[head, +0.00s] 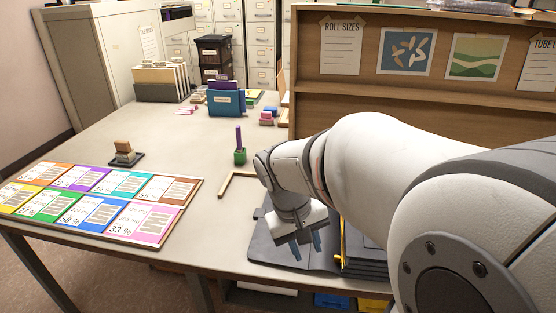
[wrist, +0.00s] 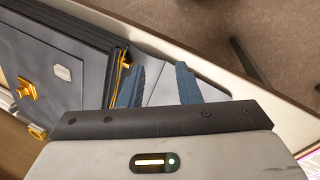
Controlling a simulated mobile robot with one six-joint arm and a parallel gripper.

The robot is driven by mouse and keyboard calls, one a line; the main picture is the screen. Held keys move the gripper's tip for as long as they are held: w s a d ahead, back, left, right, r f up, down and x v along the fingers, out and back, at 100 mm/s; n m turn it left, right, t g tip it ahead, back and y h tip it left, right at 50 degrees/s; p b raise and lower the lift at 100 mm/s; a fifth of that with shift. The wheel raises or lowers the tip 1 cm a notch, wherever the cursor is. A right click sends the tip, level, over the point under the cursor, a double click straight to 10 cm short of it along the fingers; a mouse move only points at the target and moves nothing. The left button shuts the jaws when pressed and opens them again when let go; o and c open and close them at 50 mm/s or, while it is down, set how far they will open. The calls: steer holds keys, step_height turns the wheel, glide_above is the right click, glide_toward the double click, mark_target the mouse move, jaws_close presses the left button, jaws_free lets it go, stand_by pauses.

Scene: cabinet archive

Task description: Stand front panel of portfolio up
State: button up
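The portfolio is dark grey with gold fittings. Its thick layered body (head: 366,262) sits at the table's front edge, partly hidden by my arm. A flat grey panel (head: 268,240) lies open on the table to its left. In the wrist view the body (wrist: 62,62) shows at left with a gold clasp (wrist: 27,89), and a lighter grey surface, likely the panel (wrist: 162,92), lies under my fingers. My gripper (head: 306,247) points down over the flat panel. Its blue fingers (wrist: 160,66) are apart with nothing seen held. Whether they touch the panel cannot be told.
A wooden backboard (head: 330,112) rises at right. The table between is clear.

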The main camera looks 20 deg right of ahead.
steer(key=w+d+f+m+g+h, duration=0.1)
steer(key=w+d+f+g+h, duration=0.1)
steer(key=w+d+h, duration=0.2)
steer(key=w+d+f+m+g+h, duration=0.2)
steer(key=w+d+g+h, duration=0.1)
steer(key=w+d, duration=0.4)
steer(key=w+d+f+m+g+h, duration=0.1)
steer(key=w+d+f+g+h, duration=0.1)
steer(key=w+d+h, duration=0.4)
steer(key=shift+w+f+b, duration=0.3)
steer(key=shift+f+b, duration=0.05)
steer(key=shift+f, duration=0.25)
steer(key=p+x, duration=0.1)
steer(key=x, duration=0.6)
steer(key=shift+s+d+p, duration=0.15)
steer(key=shift+d+p, duration=0.15)
steer(key=shift+d, duration=0.1)
steer(key=shift+c, duration=0.4)
jaws_close()
